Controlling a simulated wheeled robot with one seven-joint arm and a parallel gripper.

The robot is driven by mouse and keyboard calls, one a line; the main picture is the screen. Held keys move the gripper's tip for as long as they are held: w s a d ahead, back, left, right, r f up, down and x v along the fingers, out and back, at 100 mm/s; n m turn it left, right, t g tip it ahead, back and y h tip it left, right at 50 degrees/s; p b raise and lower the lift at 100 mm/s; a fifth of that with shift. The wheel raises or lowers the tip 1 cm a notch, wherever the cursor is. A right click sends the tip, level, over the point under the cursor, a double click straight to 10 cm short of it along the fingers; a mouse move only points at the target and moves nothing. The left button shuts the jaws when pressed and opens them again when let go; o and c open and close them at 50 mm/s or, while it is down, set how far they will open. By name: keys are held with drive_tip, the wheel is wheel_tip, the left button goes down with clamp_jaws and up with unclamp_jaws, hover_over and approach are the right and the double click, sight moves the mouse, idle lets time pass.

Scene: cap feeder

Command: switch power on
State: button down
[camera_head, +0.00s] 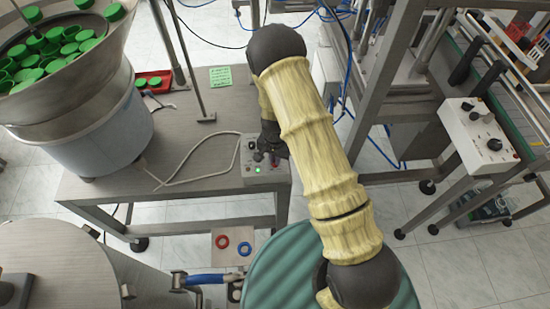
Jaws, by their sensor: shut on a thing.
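A small grey control box (250,178) sits at the right front corner of the metal table, with a cable leaving it to the left. A green light (257,170) glows on its front. Small knobs or switches are on its top face. My dark gripper (267,155) is down at the box, shut on a small control there, seemingly a knob. The gripper and wrist hide most of that control, so its position cannot be read.
A bowl feeder (85,110) with green caps stands on the table (190,185) at left. A thin post (190,70) rises behind the box. A red tray (152,82) and a green note (221,77) lie farther back. A white knob box (490,135) is mounted at right.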

drive_tip(key=shift+m, duration=0.3)
drive_tip(key=c, duration=1.5)
unclamp_jaws()
wheel_tip(320, 180, up, 18)
drive_tip(key=shift+f+b, duration=0.25)
drive_tip(key=shift+b, duration=0.45)
drive_tip(key=shift+f, duration=0.1)
